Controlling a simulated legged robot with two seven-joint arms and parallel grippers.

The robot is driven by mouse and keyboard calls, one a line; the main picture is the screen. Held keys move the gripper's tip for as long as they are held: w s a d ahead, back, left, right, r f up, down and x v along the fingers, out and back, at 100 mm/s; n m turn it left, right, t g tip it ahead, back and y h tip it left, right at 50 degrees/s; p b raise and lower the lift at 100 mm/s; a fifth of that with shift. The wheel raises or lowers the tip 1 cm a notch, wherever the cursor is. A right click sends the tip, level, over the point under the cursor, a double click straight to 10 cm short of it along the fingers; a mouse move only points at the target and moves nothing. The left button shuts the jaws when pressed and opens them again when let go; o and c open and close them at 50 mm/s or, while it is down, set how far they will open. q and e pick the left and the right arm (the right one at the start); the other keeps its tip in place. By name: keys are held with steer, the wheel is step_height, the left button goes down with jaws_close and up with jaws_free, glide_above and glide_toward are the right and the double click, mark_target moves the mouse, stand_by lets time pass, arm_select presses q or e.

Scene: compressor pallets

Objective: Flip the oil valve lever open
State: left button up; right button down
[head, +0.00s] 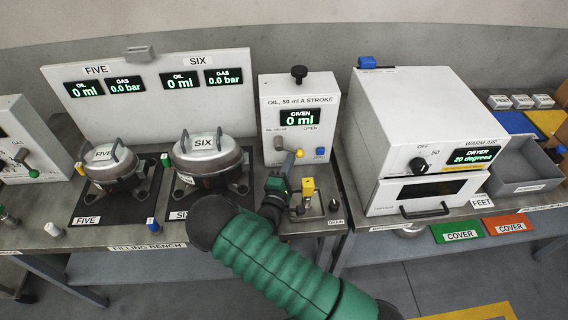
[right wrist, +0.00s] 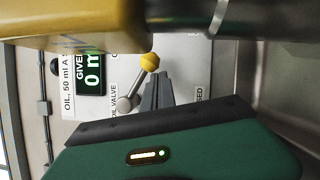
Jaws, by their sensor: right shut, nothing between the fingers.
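The oil valve lever (head: 288,147) is a short grey arm with a yellow ball end on the front of the white oil box (head: 270,118). In the head view it slants right and slightly down from its pivot. The right wrist view, turned sideways, shows the lever (right wrist: 138,85) and its ball close up. My right gripper (head: 277,180) is just below the lever in the head view. In the right wrist view its grey fingers (right wrist: 156,90) are together and empty, close beside the lever; I cannot tell if they touch. My left gripper is out of view.
A yellow-topped fitting (head: 307,186) stands right of my gripper; a yellow and dark part (right wrist: 100,25) looms close in the wrist view. Compressor SIX (head: 208,158) is to the left. The dryer (head: 428,120) is to the right. The oil display reads 0 ml.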

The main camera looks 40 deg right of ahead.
mark_target(298, 155)
steer(key=shift+s+d+r, duration=0.1)
steer(key=shift+d+r, duration=0.05)
steer(key=shift+d, duration=0.1)
steer(key=shift+s+d+r+n, duration=0.2)
steer(key=shift+d+r+n, duration=0.1)
steer(key=shift+n, duration=0.4)
steer(key=shift+s+d+r, duration=0.2)
steer(key=shift+d+r, duration=0.1)
steer(key=shift+r, duration=0.35)
steer(key=shift+s+d, duration=0.15)
steer(key=shift+d, duration=0.05)
